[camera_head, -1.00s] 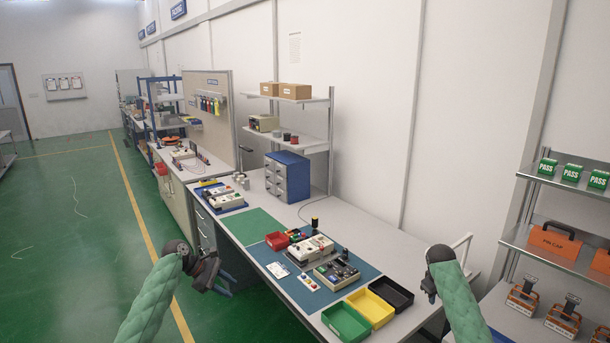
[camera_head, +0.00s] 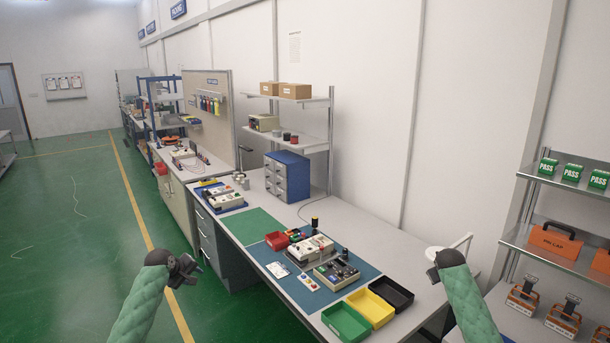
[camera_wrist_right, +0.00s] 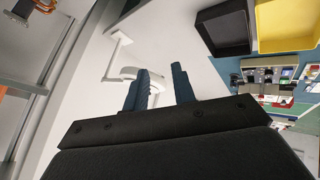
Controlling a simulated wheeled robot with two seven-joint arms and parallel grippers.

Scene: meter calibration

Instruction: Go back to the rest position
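My left gripper (camera_head: 187,269) is over the green floor, left of the workbench and apart from it. It is small and dark here, and its finger opening is not clear. My right gripper (camera_head: 435,270) is by the bench's right end, mostly hidden behind its wrist. In the right wrist view, its two dark fingers (camera_wrist_right: 160,88) are apart with nothing between them.
Green (camera_head: 345,323), yellow (camera_head: 371,308) and black (camera_head: 393,292) trays line the bench's front right. A white stand (camera_head: 458,244) is close to my right gripper. A shelf (camera_head: 560,257) with orange cases stands at right. Open floor (camera_head: 85,225) lies at left.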

